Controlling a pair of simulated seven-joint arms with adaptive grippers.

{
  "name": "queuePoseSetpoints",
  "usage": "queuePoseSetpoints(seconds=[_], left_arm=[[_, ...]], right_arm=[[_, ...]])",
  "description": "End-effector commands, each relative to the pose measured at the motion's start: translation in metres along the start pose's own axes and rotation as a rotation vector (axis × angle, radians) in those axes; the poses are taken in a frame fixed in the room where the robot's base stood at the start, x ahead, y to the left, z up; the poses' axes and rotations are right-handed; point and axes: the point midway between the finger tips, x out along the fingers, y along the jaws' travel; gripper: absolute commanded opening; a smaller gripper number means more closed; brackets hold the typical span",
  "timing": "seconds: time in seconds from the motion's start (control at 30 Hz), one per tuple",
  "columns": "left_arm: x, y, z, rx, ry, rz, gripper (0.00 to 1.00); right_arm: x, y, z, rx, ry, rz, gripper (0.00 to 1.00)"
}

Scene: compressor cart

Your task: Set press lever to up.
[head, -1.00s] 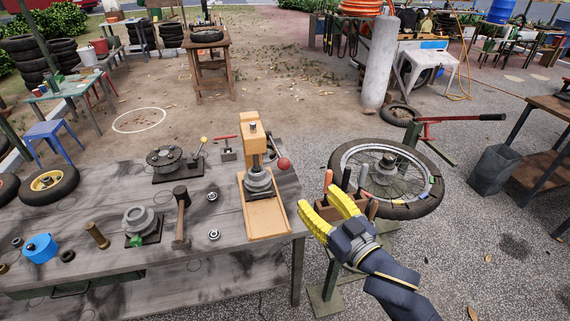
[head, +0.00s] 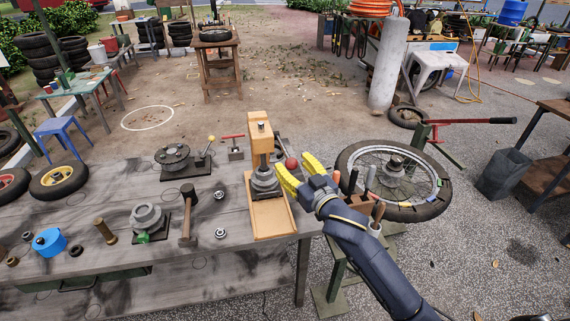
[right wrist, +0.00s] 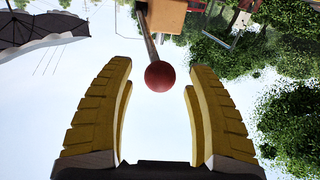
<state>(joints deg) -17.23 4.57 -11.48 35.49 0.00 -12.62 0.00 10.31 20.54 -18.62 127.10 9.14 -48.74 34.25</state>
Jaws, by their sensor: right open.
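The press (head: 261,150) is an orange-tan frame with a wooden base, standing near the right end of the grey bench. Its lever ends in a red ball knob (head: 291,164), out to the right of the column and low. My right gripper (head: 298,170) is open beside the press, close to the knob. My left gripper is not in view.
A spoked wheel (head: 430,206) on a stand is right of my right arm, with a tool holder (head: 352,199) before it. On the bench a mallet (head: 188,215), a grey flanged part (head: 147,217) and a yellow-knobbed lever (head: 211,139) lie left of the press.

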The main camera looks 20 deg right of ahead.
Motion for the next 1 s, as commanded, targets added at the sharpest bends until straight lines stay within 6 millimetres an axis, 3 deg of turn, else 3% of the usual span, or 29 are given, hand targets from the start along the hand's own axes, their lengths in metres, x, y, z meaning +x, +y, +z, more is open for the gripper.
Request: queuePoseSetpoints(seconds=[0.53,1.0], left_arm=[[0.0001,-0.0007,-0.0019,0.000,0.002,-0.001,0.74],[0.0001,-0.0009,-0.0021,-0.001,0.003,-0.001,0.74]], right_arm=[[0.0083,0.0049,0.0001,0.000,0.000,0.009,0.57],[0.0082,0.0049,0.0001,0.000,0.000,0.008,0.02]])
